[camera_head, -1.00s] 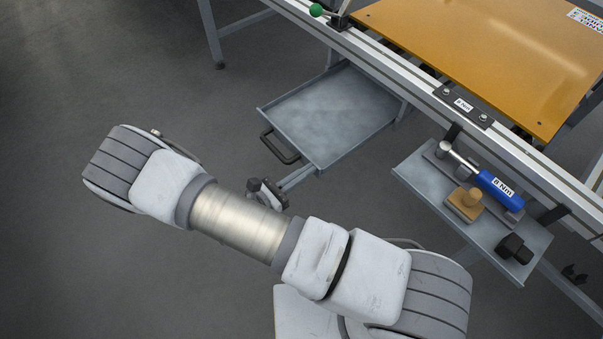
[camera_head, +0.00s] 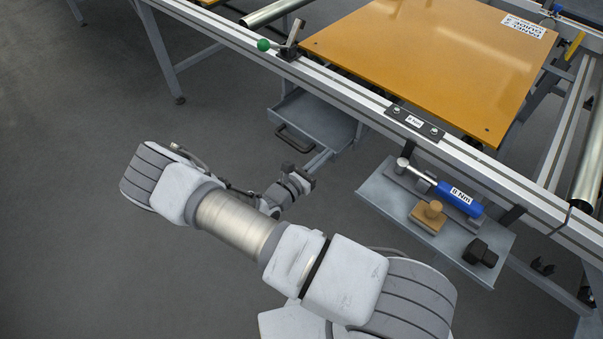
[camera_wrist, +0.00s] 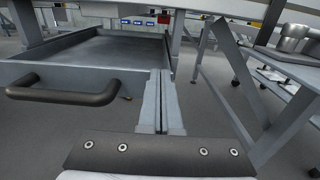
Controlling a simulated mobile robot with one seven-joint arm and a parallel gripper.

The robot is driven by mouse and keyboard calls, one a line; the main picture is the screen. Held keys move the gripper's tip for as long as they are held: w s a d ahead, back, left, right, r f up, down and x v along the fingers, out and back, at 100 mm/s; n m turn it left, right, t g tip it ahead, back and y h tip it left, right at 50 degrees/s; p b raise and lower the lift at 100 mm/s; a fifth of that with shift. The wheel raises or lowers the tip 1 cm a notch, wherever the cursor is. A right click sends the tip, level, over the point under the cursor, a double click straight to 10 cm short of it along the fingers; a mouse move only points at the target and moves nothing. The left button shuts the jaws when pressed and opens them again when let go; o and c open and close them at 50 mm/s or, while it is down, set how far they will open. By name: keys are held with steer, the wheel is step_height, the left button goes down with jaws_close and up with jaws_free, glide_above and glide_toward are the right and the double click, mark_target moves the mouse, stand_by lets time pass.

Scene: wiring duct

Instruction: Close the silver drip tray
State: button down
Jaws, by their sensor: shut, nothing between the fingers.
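The silver drip tray (camera_head: 318,115) is a shallow grey metal drawer under the bench, partly pulled out, its back part hidden under the bench rail. Its dark bar handle (camera_head: 294,140) is on the front face; the handle also shows at the left in the wrist view (camera_wrist: 65,93).
The bench's aluminium rail (camera_head: 350,98) and orange panel (camera_head: 430,60) overhang the tray. A side shelf (camera_head: 385,205) to the right holds a blue-handled tool (camera_head: 460,199), a wooden block (camera_head: 428,215) and a black part (camera_head: 480,252). Floor to the left is clear.

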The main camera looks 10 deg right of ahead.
mark_target(339, 148)
steer(key=x, duration=0.8)
steer(key=shift+w+d+r, duration=0.1)
steer(key=shift+w+d, duration=0.1)
steer(key=shift+w, duration=0.05)
steer(key=shift+s+a+p, duration=0.2)
steer(key=shift+a+p, duration=0.1)
steer(key=shift+a, duration=0.05)
steer(key=p+v, duration=0.2)
steer(key=v, duration=1.1)
steer(key=shift+s+a, duration=0.25)
steer(key=shift+s, duration=0.05)
